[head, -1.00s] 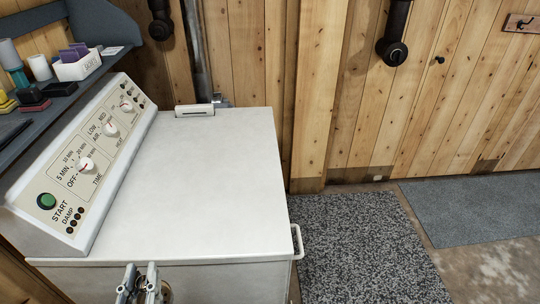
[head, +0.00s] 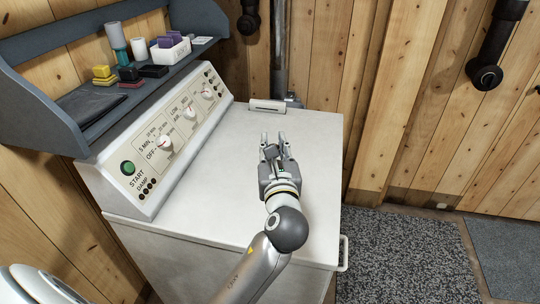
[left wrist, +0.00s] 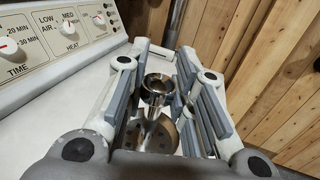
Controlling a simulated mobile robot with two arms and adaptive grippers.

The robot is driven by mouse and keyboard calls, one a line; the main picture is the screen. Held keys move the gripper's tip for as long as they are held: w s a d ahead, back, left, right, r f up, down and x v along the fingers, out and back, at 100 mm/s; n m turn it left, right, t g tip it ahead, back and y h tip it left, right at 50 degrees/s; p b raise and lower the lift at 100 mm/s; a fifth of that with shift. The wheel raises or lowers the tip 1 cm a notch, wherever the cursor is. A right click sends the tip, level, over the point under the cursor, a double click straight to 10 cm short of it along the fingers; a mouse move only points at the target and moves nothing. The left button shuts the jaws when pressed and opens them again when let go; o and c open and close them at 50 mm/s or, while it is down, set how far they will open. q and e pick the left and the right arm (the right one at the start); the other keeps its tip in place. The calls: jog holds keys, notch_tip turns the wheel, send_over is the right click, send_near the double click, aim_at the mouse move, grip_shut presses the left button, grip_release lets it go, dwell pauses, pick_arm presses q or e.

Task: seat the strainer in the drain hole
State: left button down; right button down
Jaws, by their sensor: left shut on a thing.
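My left gripper (head: 274,146) is over the white top of the machine, with its fingers pointing toward the back. In the left wrist view, a shiny metal strainer (left wrist: 158,90) is between the finger pads of this gripper (left wrist: 170,75). It has a round cup-like knob, a short stem and a disc with several dark holes. The gripper is shut on it. In the head view the fingers mostly hide the strainer. I see no drain hole in either view. My right gripper is not in view.
The white machine top (head: 235,210) is mostly bare. A sloped panel (head: 165,142) with knobs and a green start button stands along its left. Above it, a grey shelf (head: 75,120) holds a white box (head: 170,53), cups and small blocks. A speckled mat (head: 405,255) lies to the right.

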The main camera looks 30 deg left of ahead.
pick_arm(q)
jog(key=shift+w+a, duration=0.2)
jog(key=shift+w, duration=0.25)
jog(key=shift+w+a+f+p, duration=0.1)
jog(key=shift+w+a+f, duration=1.45)
jog(key=shift+f, duration=0.55)
jog(key=shift+w+a+f+p, duration=0.15)
jog(key=shift+w+a+f, duration=1.15)
jog(key=shift+w+f, duration=0.7)
jog(key=shift+w+a+f+p, duration=0.1)
jog(key=shift+w+a+f, duration=1.35)
jog(key=shift+f, duration=0.8)
jog(key=shift+f, duration=0.2)
jog(key=c, duration=1.2)
grip_release()
jog(key=shift+r, duration=0.1)
jog(key=shift+c, duration=0.2)
jog(key=shift+r, duration=0.15)
